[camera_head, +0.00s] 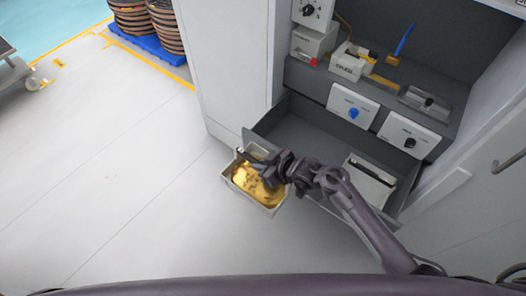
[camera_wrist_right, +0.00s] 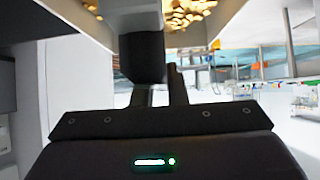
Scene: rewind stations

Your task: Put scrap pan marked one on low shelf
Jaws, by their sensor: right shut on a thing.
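The scrap pan (camera_head: 247,199) is a pale metal tray with golden scraps in it. It hangs above the floor, just outside the near left corner of the low grey shelf (camera_head: 312,138). My right gripper (camera_head: 262,168) is shut on the pan at its far side, by the shelf. In the right wrist view, the gripper's dark fingers (camera_wrist_right: 160,62) reach up to the pan's underside or wall, with golden scraps (camera_wrist_right: 188,10) at the top. No number on the pan is readable. My left gripper is not in view.
A white box-shaped bin (camera_head: 371,181) stands at the right end of the low shelf; its left part is bare. Above are panels with a blue knob (camera_head: 353,113) and a black knob (camera_head: 409,142). A white cabinet side (camera_head: 232,70) rises at left.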

